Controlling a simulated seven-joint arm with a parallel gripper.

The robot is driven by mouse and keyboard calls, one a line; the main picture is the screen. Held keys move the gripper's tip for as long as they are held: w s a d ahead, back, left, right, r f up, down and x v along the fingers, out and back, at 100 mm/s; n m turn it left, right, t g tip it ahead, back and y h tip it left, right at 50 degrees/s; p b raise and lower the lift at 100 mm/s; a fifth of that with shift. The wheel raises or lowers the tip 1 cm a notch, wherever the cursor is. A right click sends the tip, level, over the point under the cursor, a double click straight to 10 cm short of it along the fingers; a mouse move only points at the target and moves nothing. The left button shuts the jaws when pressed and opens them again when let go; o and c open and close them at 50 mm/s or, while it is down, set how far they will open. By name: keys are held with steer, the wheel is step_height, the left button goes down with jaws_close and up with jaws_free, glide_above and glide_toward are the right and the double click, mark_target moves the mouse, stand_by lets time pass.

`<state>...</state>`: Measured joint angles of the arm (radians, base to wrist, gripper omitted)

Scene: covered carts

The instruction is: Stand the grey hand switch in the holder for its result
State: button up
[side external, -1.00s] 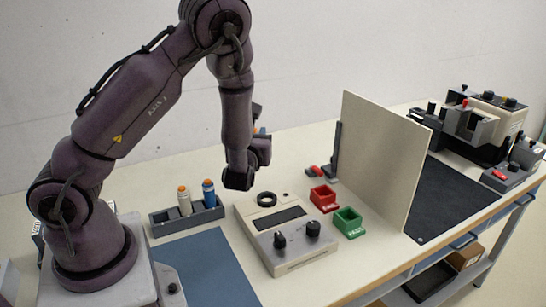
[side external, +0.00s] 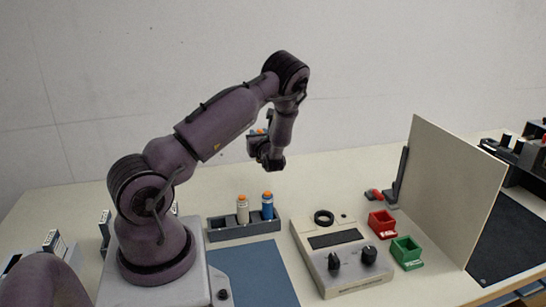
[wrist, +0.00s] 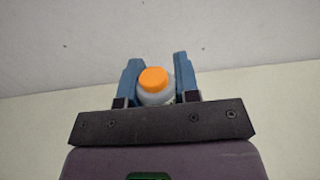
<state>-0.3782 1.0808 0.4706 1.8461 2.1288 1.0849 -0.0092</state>
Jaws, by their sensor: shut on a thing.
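My gripper (wrist: 155,64) is shut on the grey hand switch (wrist: 157,98) in the wrist view. Its orange button points up between the two blue-grey fingers. In the side view my gripper (side external: 257,138) is up in the air, above and behind the rack, and the switch is mostly hidden, with a bit of orange showing. A red holder (side external: 381,224) marked FAIL and a green holder (side external: 406,254) marked PASS stand right of the tester (side external: 341,262); both look empty. The tester's dark window (side external: 335,239) shows no readable result.
A rack (side external: 230,231) holds a cream switch (side external: 242,212) and a blue switch (side external: 267,208). A tall beige panel (side external: 450,190) stands right of the holders. A small red-topped thing (side external: 374,195) lies near its stand. A blue mat (side external: 252,275) lies in front of the rack.

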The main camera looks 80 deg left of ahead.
steer(key=shift+w+a+f, duration=0.55)
steer(key=shift+a+f, duration=0.3)
steer(key=shift+f, duration=0.75)
steer(key=shift+w+a+f, duration=0.55)
steer(key=shift+a+f, duration=0.35)
steer(key=shift+f, duration=0.65)
steer(key=shift+w+a+f, duration=0.55)
steer(key=shift+a+f, duration=0.3)
steer(key=shift+f, duration=0.75)
steer(key=shift+f, duration=0.15)
steer(key=o, duration=0.9)
steer(key=shift+o, duration=0.2)
